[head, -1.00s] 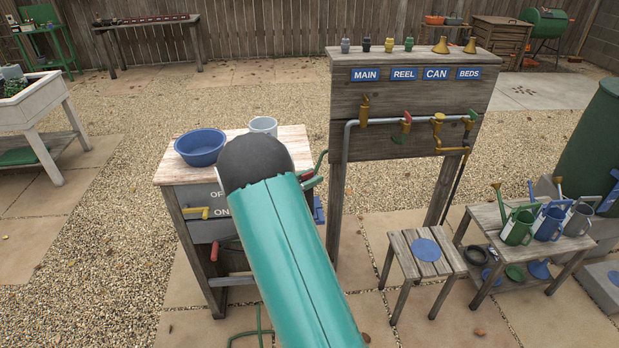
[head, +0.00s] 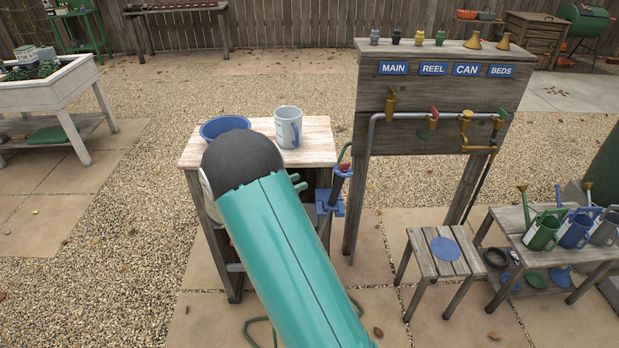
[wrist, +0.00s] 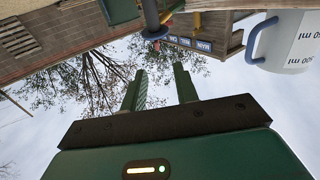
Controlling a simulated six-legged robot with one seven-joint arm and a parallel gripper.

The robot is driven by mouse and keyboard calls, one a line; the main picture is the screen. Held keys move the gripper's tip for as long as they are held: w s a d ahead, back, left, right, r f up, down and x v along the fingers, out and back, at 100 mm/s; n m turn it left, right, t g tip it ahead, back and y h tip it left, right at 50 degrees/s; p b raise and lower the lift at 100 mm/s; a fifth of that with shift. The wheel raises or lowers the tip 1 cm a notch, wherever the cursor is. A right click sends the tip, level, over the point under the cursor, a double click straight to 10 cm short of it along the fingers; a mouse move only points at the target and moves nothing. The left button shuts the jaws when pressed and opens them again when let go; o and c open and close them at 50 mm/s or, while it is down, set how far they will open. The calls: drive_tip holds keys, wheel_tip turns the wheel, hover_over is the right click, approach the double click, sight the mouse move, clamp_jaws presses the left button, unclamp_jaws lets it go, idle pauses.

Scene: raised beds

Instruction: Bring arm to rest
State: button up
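My arm, teal with a dark rounded joint, crosses the middle of the head view in front of the wooden bench (head: 318,150). In the wrist view my gripper (wrist: 160,88) has its two green fingers apart, with nothing seen held between them. In the head view green finger-like tips (head: 298,183) show just right of my arm, and the rest of the gripper is hidden behind it.
A blue bowl (head: 222,127), partly hidden, and a measuring jug (head: 287,130) stand on the bench; the jug also appears close in the wrist view (wrist: 290,45). A blue fitting (head: 331,202) is at the bench's right side. The tap board (head: 445,95), stool (head: 420,252) and can table (head: 512,222) stand right.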

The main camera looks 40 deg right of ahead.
drive_tip(key=shift+a, duration=0.5)
drive_tip(key=shift+w, duration=0.1)
